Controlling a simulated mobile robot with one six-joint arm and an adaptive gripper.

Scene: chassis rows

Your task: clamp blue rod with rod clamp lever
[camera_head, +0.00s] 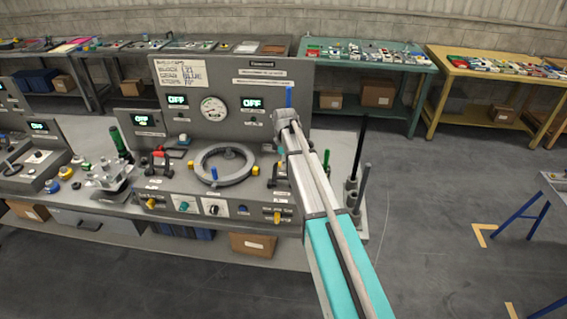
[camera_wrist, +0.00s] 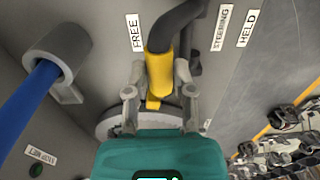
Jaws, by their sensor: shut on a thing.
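The blue rod (camera_head: 288,97) stands upright just above the end of my arm in the head view. In the wrist view the blue rod (camera_wrist: 25,107) runs into a grey round holder (camera_wrist: 62,52) on the left. A dark curved lever with a yellow end (camera_wrist: 160,76) is in the middle of the wrist view, between signs reading "FREE" and "STEERING" / "HELD". My gripper (camera_wrist: 160,100) is shut on the lever's yellow end, one finger on each side. My arm hides the gripper and this lever in the head view.
Dark upright posts (camera_head: 361,188) stand just right of my arm. A green-handled lever (camera_head: 118,140) is at the left. Open floor (camera_head: 430,220) lies to the right.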

